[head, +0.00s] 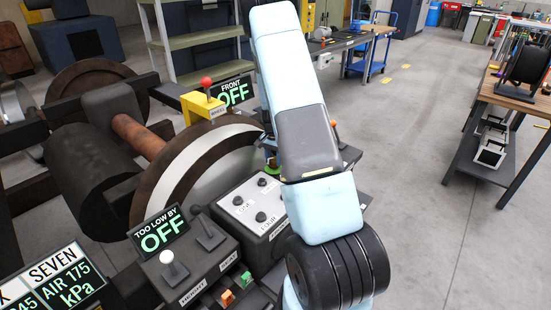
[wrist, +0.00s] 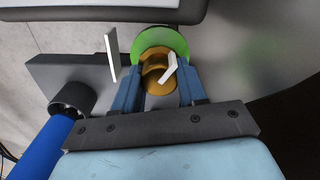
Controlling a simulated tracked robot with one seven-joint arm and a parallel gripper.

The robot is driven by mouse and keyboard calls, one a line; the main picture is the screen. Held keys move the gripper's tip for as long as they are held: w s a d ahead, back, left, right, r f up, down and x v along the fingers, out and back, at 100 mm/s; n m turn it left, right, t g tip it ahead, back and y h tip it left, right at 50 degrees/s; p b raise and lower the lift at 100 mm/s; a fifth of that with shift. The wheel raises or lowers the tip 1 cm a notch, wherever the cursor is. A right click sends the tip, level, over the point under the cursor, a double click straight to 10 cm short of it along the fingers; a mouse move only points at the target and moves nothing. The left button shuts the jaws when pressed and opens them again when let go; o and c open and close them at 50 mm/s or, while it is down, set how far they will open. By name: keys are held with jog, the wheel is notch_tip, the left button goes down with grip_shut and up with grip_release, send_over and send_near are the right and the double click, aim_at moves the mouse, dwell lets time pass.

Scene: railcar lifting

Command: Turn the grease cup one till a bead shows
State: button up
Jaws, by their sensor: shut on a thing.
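The grease cup (wrist: 154,80) is a round brass-coloured cap in the middle of the wrist view, with a pale bent pointer on its face. A bright green disc (wrist: 160,42) shows behind it. My gripper (wrist: 158,92) is shut on the cup, one blue finger on each side. A thin pale upright plate (wrist: 111,52) stands just left of the cup. I cannot make out any bead on the cup's rim at this size. In the head view my arm hides most of the gripper and the cup.
A dark block with a round socket (wrist: 72,98) and a blue handle (wrist: 48,146) are close on the left. In the head view, the control console (head: 180,262) and rusty wheel (head: 165,190) stand left of my arm. Floor (head: 420,180) on the right is clear.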

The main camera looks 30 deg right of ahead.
aim_at(273, 157)
jog(key=shift+w+a+r+m, duration=0.15)
jog(key=shift+w+a+m, duration=0.05)
jog(key=shift+w+m, duration=0.2)
jog(key=o, duration=1.1)
jog(key=shift+s+d, duration=0.1)
jog(key=shift+c, duration=0.2)
jog(key=shift+s, duration=0.1)
notch_tip(273, 157, up, 14)
jog(key=shift+f, duration=0.25)
